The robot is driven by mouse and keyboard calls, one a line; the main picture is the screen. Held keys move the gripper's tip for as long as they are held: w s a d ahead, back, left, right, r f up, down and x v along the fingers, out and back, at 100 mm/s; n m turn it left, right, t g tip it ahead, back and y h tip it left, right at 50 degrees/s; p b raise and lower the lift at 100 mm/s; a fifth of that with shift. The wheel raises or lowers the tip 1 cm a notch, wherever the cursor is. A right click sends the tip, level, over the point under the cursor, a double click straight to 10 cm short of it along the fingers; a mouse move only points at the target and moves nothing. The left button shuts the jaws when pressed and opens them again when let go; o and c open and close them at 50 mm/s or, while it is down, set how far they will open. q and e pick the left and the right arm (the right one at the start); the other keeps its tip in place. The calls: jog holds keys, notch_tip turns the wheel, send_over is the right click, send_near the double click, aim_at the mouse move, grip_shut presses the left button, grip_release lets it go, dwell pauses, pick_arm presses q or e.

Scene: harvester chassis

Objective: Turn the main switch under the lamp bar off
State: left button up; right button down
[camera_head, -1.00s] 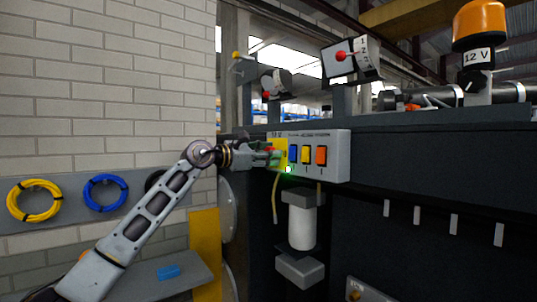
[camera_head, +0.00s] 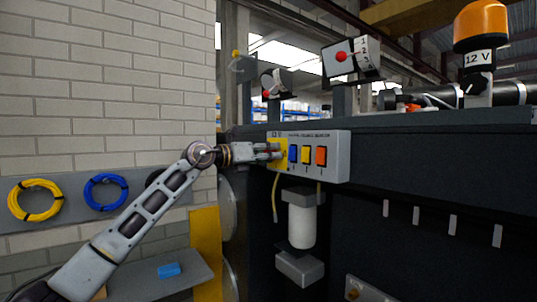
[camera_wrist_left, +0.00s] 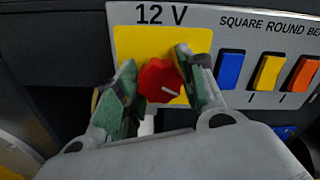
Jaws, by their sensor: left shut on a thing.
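The main switch is a red round knob (camera_wrist_left: 159,81) with a white pointer line, on a yellow plate (camera_wrist_left: 135,42) marked 12 V. In the left wrist view its line points to the lower right. My left gripper (camera_wrist_left: 156,62) is shut on the knob, one finger on each side. In the head view the left gripper (camera_head: 274,151) is at the left end of the grey switch box (camera_head: 338,158), and the fingers hide the knob. No green light shows below the plate. My right gripper is not in view.
Blue (camera_head: 293,154), yellow (camera_head: 306,155) and orange (camera_head: 321,156) rocker switches sit close right of the knob. Above are work lamps (camera_head: 350,58) and an orange beacon (camera_head: 480,22). A white cylinder (camera_head: 301,226) hangs below the box. Cable coils (camera_head: 105,192) hang at the left wall.

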pick_arm(q)
jog(key=n, duration=0.5)
dwell(0.8)
jog(key=o, duration=1)
jog(key=shift+a, duration=0.15)
jog(key=shift+v, duration=5.9)
